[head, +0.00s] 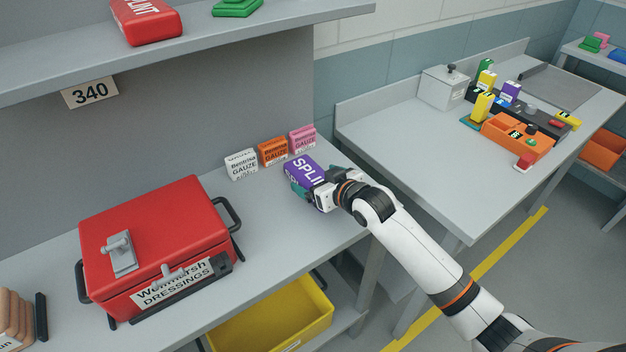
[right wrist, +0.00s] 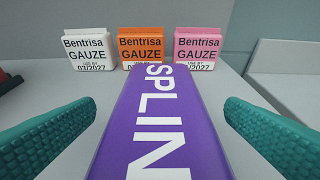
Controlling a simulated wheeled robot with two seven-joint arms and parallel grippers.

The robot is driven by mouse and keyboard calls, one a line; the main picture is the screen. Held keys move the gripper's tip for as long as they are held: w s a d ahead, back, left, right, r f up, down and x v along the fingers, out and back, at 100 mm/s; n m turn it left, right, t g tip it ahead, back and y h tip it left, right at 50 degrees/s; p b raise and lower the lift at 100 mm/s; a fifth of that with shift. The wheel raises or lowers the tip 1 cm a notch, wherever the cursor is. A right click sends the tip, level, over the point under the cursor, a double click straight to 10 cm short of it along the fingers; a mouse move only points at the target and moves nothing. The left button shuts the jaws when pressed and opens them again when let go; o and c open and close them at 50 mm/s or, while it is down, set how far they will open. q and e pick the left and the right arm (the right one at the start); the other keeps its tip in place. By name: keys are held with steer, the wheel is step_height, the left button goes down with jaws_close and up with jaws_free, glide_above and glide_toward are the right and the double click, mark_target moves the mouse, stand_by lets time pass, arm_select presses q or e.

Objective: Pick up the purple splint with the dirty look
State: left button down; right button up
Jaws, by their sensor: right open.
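The purple splint (head: 299,170) lies on the grey shelf, with white "SPLINT" lettering on its top. In the right wrist view the purple splint (right wrist: 160,125) runs from the bottom edge up toward the gauze boxes. No dirt shows on the part I see. My right gripper (head: 315,181) is at the splint, and its teal fingers (right wrist: 160,140) stand apart on either side of it. A gap shows between each finger and the splint in the wrist view. My left gripper is not in view.
White (head: 241,164), orange (head: 273,152) and pink (head: 302,139) gauze boxes stand just behind the splint. A red dressings case (head: 155,240) stands to the left. A yellow bin (head: 270,318) is below. An upper shelf (head: 200,38) overhangs at the back left.

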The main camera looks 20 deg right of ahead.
steer(key=c, duration=1.1)
